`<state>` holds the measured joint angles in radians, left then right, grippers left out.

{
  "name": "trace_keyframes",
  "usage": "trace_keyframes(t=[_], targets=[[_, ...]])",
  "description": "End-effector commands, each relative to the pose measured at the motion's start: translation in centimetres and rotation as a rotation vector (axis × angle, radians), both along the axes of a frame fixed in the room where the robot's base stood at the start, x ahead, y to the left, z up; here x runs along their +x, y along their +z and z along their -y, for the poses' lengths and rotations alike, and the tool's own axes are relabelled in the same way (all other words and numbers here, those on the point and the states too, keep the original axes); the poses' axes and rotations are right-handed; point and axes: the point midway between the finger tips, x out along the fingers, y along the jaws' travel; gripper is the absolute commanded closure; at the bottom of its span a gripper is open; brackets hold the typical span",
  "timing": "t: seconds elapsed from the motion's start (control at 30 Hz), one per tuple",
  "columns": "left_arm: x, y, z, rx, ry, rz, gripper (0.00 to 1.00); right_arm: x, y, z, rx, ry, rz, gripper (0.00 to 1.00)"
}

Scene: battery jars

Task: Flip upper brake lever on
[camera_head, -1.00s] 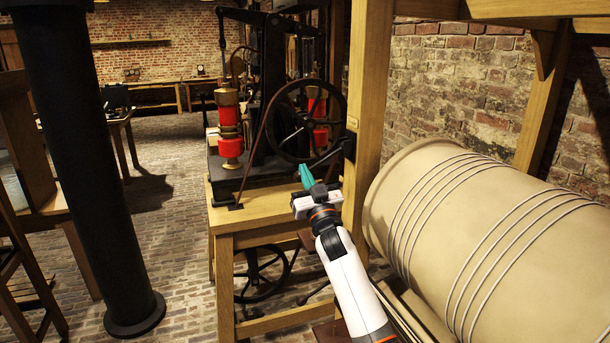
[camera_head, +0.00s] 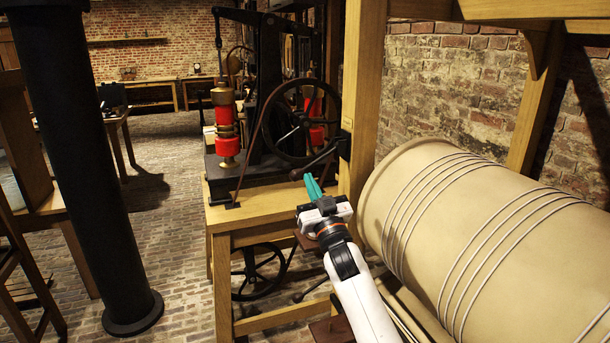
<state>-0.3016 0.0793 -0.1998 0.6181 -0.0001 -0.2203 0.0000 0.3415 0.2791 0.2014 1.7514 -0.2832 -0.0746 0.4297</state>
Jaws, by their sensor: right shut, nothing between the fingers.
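A dark lever (camera_head: 318,161) juts left and slightly down from a bracket on the wooden post, in front of the machine's flywheel; it looks like the upper brake lever. My right gripper (camera_head: 313,186), with teal fingers, is shut and empty. Its fingertips are just below the lever in the picture, and I cannot tell whether they touch it. My white right arm comes up from the bottom. My left gripper is not in view.
The black flywheel (camera_head: 301,118) and red-and-brass cylinder (camera_head: 226,130) stand on a wooden bench (camera_head: 222,217). A large beige drum (camera_head: 440,215) is close to the right of my arm. A wooden post (camera_head: 364,95) stands beside the lever. A black column (camera_head: 82,165) is at left.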

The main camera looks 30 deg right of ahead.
Motion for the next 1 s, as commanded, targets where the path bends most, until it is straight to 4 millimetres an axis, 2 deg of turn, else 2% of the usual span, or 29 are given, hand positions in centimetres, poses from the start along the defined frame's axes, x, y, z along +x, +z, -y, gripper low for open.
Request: trace_keyframes(t=[0.1, 0.23, 0.83, 0.93, 1.0], targets=[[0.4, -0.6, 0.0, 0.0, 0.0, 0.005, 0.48, -1.5, -1.0, -0.3, 0.001, 0.001, 0.001, 1.0], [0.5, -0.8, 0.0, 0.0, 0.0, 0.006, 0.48, -2.2, -1.2, -0.5, 0.002, 0.0, 0.001, 1.0], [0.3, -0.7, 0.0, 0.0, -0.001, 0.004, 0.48, -2.3, -1.3, -0.6, 0.001, 0.0, 0.0, 1.0], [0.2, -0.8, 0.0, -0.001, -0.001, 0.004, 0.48, -1.9, -2.7, -0.6, 0.007, 0.002, -0.03, 1.0], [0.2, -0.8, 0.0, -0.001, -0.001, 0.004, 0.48, -1.2, -5.3, -0.8, 0.014, 0.004, -0.084, 1.0]])
